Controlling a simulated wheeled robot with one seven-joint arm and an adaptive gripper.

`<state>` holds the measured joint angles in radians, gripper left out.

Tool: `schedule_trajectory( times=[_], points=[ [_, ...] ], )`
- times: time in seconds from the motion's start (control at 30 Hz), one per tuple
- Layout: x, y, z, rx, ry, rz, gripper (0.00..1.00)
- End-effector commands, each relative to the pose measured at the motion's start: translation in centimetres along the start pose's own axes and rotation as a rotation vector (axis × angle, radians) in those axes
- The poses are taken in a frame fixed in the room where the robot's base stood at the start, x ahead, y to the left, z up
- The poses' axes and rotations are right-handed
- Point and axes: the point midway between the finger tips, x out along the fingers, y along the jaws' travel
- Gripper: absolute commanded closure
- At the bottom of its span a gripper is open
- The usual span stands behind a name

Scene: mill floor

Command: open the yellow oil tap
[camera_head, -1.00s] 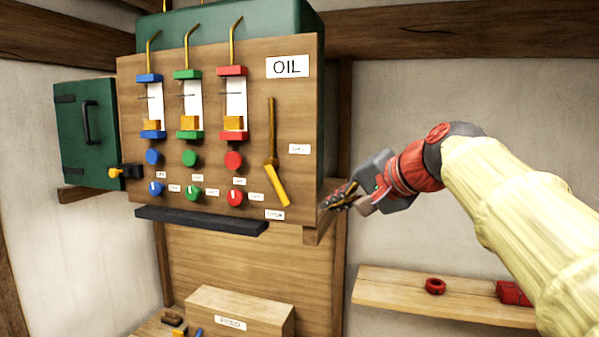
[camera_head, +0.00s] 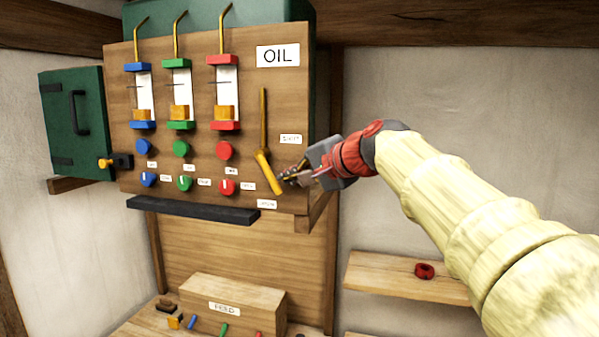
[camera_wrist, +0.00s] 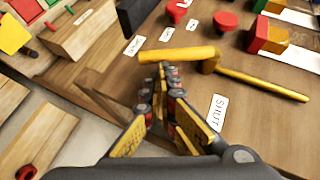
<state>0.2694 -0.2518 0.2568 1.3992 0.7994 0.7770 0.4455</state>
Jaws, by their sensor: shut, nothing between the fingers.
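The yellow oil tap is a thick yellow lever (camera_head: 267,171) on the wooden panel, below a thin brass rod (camera_head: 263,118). The lever slants down and to the right, its lower end near a small white label (camera_head: 267,204). In the wrist view the lever (camera_wrist: 180,54) lies across the top of the fingers. My gripper (camera_head: 284,178) is shut and empty, just right of the lever's lower part. In the wrist view its fingertips (camera_wrist: 166,70) are close against the lever's side; I cannot tell if they touch. The "SHUT" label (camera_wrist: 217,112) lies right of the fingers.
A black ledge (camera_head: 192,211) runs below. A "FEED" box (camera_head: 233,299) and a shelf with a red ring (camera_head: 424,271) are lower.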

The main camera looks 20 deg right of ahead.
Motion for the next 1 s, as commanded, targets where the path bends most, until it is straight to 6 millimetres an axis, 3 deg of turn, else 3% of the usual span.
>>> schedule_trajectory(
  times=[0.47, 1.0],
  points=[
    [0.4, 0.2, 0.1, 0.002, 0.000, -0.004, 1.00],
    [1.6, 1.3, 0.9, 0.092, 0.001, -0.139, 1.00]
  ],
)
